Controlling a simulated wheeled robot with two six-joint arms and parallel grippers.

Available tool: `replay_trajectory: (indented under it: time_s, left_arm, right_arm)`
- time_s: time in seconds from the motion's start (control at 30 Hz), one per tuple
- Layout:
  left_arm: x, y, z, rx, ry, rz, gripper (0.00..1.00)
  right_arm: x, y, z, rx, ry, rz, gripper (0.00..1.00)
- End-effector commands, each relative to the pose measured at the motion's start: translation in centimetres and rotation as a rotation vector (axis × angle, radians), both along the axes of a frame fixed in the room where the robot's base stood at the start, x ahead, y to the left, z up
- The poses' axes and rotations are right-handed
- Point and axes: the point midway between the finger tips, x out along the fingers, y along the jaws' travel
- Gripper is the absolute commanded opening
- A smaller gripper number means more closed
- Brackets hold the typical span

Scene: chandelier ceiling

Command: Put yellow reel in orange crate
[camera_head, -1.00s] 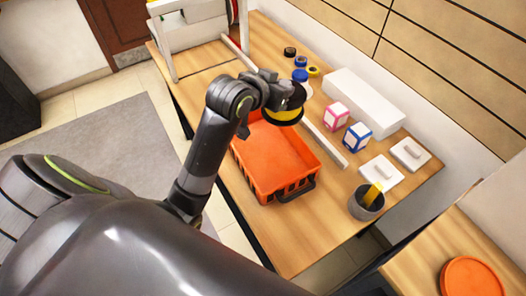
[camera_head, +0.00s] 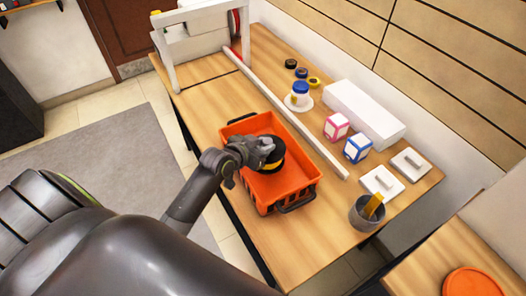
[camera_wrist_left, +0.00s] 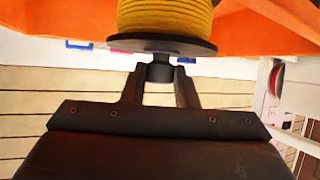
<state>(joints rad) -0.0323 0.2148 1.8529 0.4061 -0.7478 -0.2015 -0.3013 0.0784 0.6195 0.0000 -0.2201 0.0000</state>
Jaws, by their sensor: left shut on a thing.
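The yellow reel (camera_head: 268,167) has black flanges and hangs from my left gripper (camera_head: 262,150). In the left wrist view the yellow winding (camera_wrist_left: 165,16) shows above a black flange, and my left gripper (camera_wrist_left: 160,78) is shut on the black stub of its hub. The orange crate (camera_head: 305,186) stands on the wooden table, with a black handle at its near end. The reel is over or within the crate's opening; I cannot tell whether it touches the floor. The orange crate fills much of the top of the wrist view (camera_wrist_left: 245,30). My right gripper is not in view.
A long white rail (camera_head: 290,115) runs behind the crate. Beyond it are a white box (camera_head: 365,112), a pink carton (camera_head: 336,127), a blue carton (camera_head: 357,147), small tape rolls (camera_head: 301,72) and a blue-lidded jar (camera_head: 300,92). A grey cup (camera_head: 363,214) stands right of the crate.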

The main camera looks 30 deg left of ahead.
Motion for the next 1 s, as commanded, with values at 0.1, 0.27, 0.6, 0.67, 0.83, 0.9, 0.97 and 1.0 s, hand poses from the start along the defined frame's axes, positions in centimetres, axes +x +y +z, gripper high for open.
replay_trajectory:
  time_s: [0.1, 0.27, 0.6, 0.67, 0.83, 0.9, 0.97, 1.0]
  left_arm:
    - [0.0, -0.1, -1.7, -0.004, 0.001, 0.001, 0.0]
    - [0.0, 0.0, -2.9, -0.002, -0.001, 0.001, 0.0]
    - [0.0, 0.0, -3.2, -0.001, -0.003, 0.0, 0.0]
    - [0.0, 0.0, -3.3, -0.001, 0.001, 0.0, 0.32]
    - [0.0, 0.0, -3.2, -0.001, 0.001, 0.0, 0.48]
    - [0.0, 0.0, -3.2, -0.001, 0.001, 0.0, 0.48]
    - [0.0, 0.0, -3.2, -0.001, 0.001, 0.0, 0.48]
    - [0.0, 0.0, -3.2, -0.001, 0.001, 0.0, 0.48]
  right_arm:
    - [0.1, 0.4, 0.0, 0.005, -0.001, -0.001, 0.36]
    - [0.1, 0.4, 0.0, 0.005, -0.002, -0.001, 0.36]
    - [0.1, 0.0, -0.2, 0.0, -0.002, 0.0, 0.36]
    - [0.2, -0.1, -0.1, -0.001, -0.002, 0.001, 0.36]
    - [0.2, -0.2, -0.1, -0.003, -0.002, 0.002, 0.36]
    - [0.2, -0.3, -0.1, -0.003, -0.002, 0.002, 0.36]
    - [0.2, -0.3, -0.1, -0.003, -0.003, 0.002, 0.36]
    - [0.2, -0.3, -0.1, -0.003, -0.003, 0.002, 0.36]
